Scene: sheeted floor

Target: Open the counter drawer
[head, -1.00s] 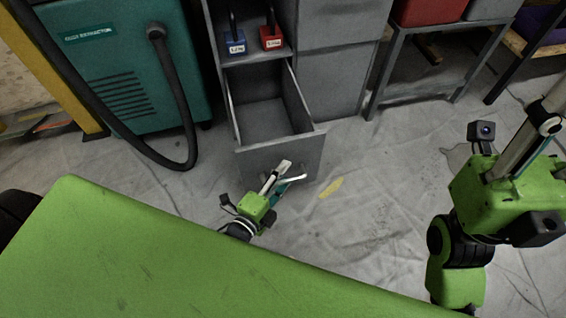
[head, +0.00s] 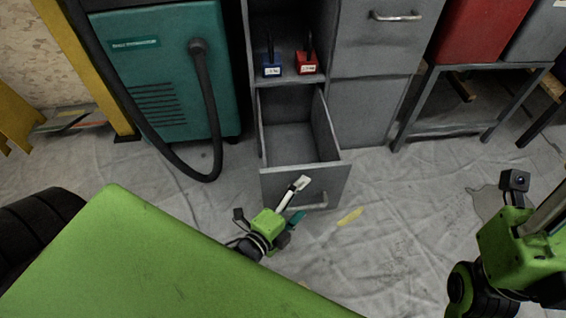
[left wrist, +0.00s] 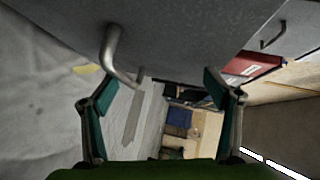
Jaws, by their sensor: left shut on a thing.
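The grey counter drawer (head: 276,185) is pulled out and open, its inside empty, in the lower part of the grey cabinet in the head view. Its metal handle (head: 318,203) is on the drawer front and also shows in the left wrist view (left wrist: 113,58).
A teal extraction unit (head: 165,80) with a dark hose stands left of the cabinet. Blue (head: 271,70) and red (head: 306,66) padlocks stand on the shelf above the drawer. A metal stand (head: 470,130) with a red bin is at right.

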